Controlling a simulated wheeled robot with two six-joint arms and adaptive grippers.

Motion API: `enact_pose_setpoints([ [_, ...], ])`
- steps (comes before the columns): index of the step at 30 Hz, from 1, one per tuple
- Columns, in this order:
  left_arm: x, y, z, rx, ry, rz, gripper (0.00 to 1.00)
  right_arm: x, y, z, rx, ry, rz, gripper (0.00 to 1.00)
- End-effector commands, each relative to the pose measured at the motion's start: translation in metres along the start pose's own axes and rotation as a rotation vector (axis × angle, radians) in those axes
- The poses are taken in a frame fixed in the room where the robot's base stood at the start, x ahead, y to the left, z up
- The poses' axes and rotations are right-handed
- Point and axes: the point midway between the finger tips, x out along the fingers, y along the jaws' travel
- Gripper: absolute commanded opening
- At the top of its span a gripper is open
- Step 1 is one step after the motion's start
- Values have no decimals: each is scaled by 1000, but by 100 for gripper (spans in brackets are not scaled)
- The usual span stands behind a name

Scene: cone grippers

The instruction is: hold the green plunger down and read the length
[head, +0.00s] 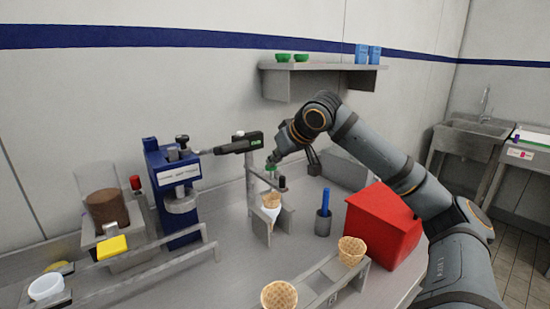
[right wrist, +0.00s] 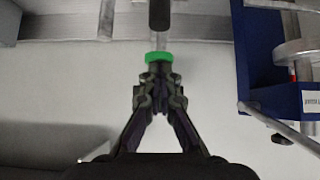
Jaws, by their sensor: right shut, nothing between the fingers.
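The green plunger (head: 271,168) tops a metal stand on the bench, above a waffle cone (head: 271,200) held upright in the stand. Its round green cap also shows in the right wrist view (right wrist: 158,57). My right gripper (head: 272,158) is shut and empty, with its fingertips right at the cap. In the right wrist view its closed tips (right wrist: 158,72) meet the cap's edge; I cannot tell whether they press on it. A dark gauge (head: 238,146) with a small lit green display sits beside the stand; its digits are too small to read. My left gripper is out of view.
A blue press (head: 172,180) stands left of the stand. A blue tool in a grey cup (head: 323,224), a red box (head: 380,228) and a rack with two waffle cones (head: 351,250) lie to the right and front. A wall shelf (head: 318,67) hangs above.

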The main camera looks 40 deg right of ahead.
Motion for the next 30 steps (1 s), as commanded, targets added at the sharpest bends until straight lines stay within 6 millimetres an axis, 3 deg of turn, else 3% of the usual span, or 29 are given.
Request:
enact_pose_setpoints([
  [1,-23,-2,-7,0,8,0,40,-13,2,-17,1,3,0,0],
  [3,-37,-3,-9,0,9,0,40,-18,5,-28,0,9,1,0],
  [6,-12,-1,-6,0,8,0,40,-30,6,-18,-2,17,7,0],
  [16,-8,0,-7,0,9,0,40,-97,6,-21,0,18,6,0],
  [21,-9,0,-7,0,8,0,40,-109,5,-21,0,16,5,0],
  [30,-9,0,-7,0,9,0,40,-111,5,-21,0,15,5,0],
])
